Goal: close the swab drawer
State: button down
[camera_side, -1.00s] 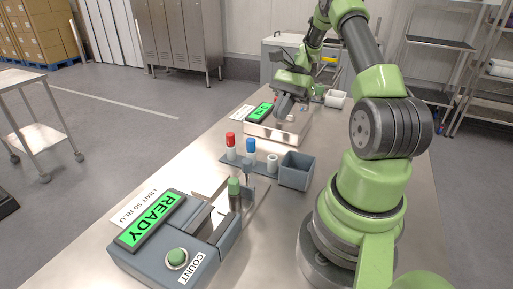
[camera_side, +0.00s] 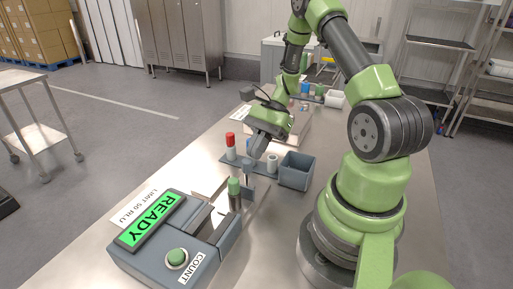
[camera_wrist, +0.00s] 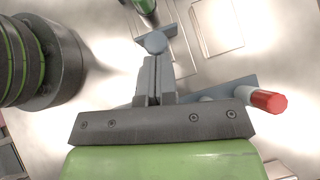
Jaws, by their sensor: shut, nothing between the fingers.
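The swab drawer (camera_side: 222,203) sticks out from the grey counter unit (camera_side: 150,260), on the side facing the tube rack. A green-capped swab tube (camera_side: 234,190) stands upright in it, and its cap also shows at the top of the wrist view (camera_wrist: 147,6). In the wrist view the closed fingers (camera_wrist: 153,72) lie just below the post's top; contact cannot be told.
A rack (camera_side: 228,159) holds a red-capped tube (camera_side: 230,142) and a white tube (camera_side: 271,161) beside my gripper. A grey open box (camera_side: 297,172) stands to their right. The unit has a READY display (camera_side: 150,220) and a green button (camera_side: 177,257). Clear table lies in front.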

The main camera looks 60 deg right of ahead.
aim_at(236, 180)
jog(key=a, duration=0.9)
jog(key=shift+a, duration=0.2)
